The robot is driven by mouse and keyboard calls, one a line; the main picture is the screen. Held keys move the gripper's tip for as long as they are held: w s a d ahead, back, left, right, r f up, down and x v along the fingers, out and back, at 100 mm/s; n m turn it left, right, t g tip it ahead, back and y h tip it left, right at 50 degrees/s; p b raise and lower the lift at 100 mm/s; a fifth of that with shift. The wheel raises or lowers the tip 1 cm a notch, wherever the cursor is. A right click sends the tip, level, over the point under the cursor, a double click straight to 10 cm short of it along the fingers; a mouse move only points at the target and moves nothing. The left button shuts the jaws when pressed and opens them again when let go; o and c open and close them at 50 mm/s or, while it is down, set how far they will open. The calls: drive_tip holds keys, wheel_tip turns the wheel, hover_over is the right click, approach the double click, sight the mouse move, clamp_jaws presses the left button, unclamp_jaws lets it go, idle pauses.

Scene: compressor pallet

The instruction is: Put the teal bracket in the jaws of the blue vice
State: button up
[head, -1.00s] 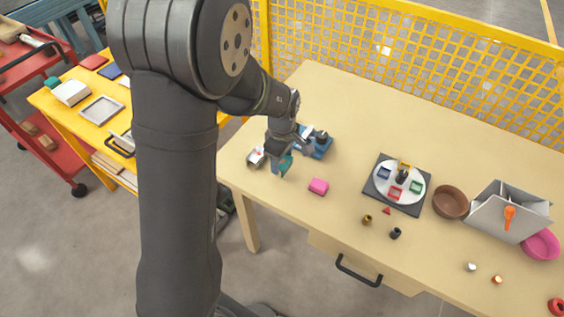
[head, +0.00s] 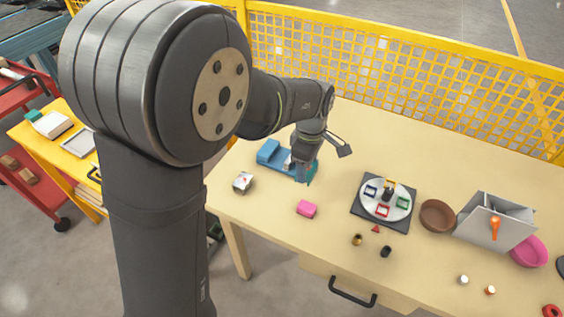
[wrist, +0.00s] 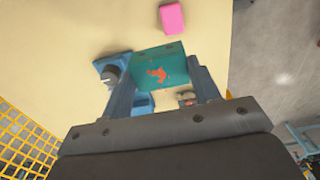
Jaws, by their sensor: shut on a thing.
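The teal bracket (wrist: 155,72) is held between the two fingers of my gripper (wrist: 162,75) in the wrist view, with an orange-red mark on its face. In the head view the bracket (head: 311,174) shows as a small teal edge below my gripper (head: 306,170). The blue vice (head: 268,151) stands on the table, left of and partly behind my gripper. Parts of the vice (wrist: 112,66) show beside and behind the bracket in the wrist view. My gripper hides the vice's right part, so I cannot tell whether the bracket is between its jaws.
A pink block (head: 306,209) lies in front of my gripper. A grey block with a red mark (head: 243,182) is left of it. To the right are a turntable (head: 370,212) on a dark base, a brown bowl (head: 437,215) and a grey bin (head: 493,222). A yellow mesh fence (head: 400,75) runs behind.

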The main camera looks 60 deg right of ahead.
drive_tip(key=w+d, duration=0.3)
drive_tip(key=d, duration=0.5)
drive_tip(key=w+d+f, duration=0.1)
drive_tip(key=w+f, duration=0.1)
drive_tip(key=w, duration=0.1)
drive_tip(key=w+d+f, duration=0.1)
drive_tip(key=w+f, duration=0.1)
drive_tip(key=w, duration=0.2)
drive_tip(key=w+d+f, duration=0.1)
drive_tip(key=w+f, duration=0.1)
drive_tip(key=w, duration=0.1)
drive_tip(key=shift+w+d, duration=0.2)
drive_tip(key=shift+d, duration=0.15)
drive_tip(key=shift+w+f, duration=0.15)
drive_tip(key=shift+f, duration=1.95)
drive_tip(key=shift+f, duration=0.15)
drive_tip(key=o, duration=1)
drive_tip(key=shift+o, duration=0.2)
wheel_tip(320, 180, up, 12)
